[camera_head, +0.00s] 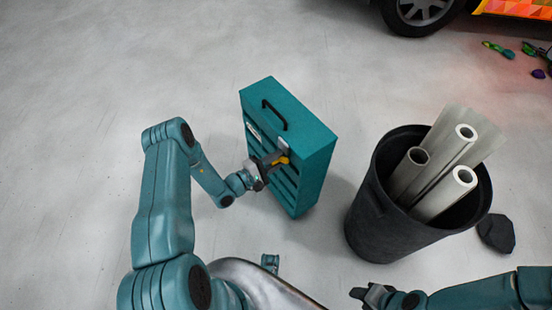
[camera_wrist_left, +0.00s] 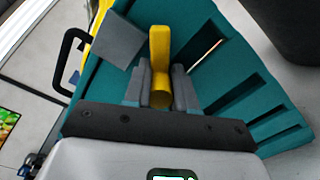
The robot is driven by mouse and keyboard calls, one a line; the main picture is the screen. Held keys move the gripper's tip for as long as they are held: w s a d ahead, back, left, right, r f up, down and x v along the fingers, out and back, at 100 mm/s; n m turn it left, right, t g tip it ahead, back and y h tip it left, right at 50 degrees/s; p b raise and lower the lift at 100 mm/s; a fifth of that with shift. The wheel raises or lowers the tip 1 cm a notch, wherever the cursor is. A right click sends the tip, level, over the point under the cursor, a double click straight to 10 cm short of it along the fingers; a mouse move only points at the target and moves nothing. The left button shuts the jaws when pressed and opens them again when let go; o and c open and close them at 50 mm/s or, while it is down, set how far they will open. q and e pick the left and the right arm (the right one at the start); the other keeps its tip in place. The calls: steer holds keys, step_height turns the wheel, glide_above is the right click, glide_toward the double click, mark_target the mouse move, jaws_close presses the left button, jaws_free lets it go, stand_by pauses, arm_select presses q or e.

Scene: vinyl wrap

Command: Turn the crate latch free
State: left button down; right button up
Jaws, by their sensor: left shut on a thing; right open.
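My right gripper (camera_head: 372,294) is open and empty at the bottom of the head view, apart from the crate.
A black bin (camera_head: 375,215) with several pale rolls (camera_head: 445,190) stands close to the right of the crate. A dark lump (camera_head: 496,233) lies beside the bin. A vehicle wheel (camera_head: 422,12) and small coloured items are at the far right. The floor left of the crate is clear.

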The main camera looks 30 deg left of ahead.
arm_select(q)
steer(key=m, duration=0.4)
steer(key=shift+p, duration=0.4)
steer(key=shift+m+p, duration=0.3)
steer(key=shift+m, duration=1.4)
steer(key=c, duration=0.9)
jaws_free()
steer(key=shift+f, duration=0.1)
